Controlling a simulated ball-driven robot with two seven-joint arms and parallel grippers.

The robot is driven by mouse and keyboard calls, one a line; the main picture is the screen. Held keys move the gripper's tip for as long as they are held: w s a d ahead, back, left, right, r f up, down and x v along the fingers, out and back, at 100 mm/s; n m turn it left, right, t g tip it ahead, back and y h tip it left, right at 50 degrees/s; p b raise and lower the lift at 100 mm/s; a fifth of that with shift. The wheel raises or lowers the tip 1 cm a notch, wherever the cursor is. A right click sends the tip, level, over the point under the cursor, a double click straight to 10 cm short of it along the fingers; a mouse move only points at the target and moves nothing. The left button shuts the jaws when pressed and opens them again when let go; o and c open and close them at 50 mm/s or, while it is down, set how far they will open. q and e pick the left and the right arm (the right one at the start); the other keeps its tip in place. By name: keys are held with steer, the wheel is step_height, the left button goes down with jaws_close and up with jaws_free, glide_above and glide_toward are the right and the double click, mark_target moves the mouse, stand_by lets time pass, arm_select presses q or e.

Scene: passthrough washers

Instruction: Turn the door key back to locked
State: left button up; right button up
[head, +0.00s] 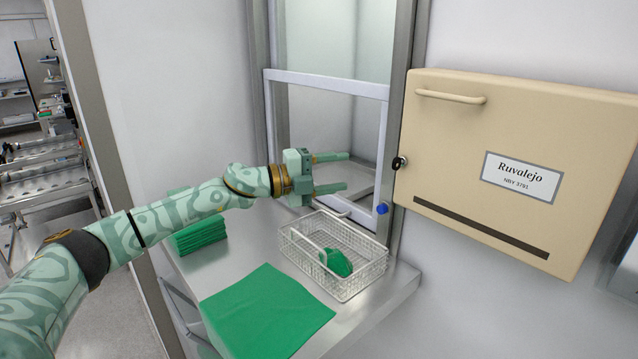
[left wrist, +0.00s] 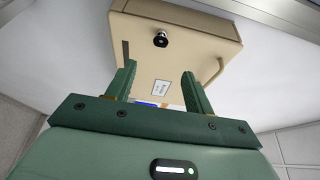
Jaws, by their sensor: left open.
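The beige wall cabinet (head: 450,140) has a closed door with a "Ruvalejo" label. A dark round lock with a small metallic piece (head: 399,162) sits at its left edge; I cannot make out the key's angle. The lock also shows in the left wrist view (left wrist: 161,39), beyond the fingertips. My left gripper (head: 347,171) is open and empty, its fingers pointing right toward the lock with a gap between. In the left wrist view the gripper (left wrist: 158,68) has its fingers apart, with the cabinet (left wrist: 190,35) behind them. My right gripper is not in view.
A glass hatch with a white-framed sash (head: 330,82) stands behind my left gripper. Below, a steel shelf (head: 390,300) holds a wire basket (head: 345,287) with a green item inside, a flat green cloth (head: 265,312) and a folded green stack (head: 200,235). A blue knob (head: 382,209) is on the frame.

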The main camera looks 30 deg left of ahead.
arm_select(q)
steer(key=b+v, duration=0.1)
steer(key=v, duration=0.2)
steer(key=shift+s+a, duration=0.2)
steer(key=shift+s, duration=0.1)
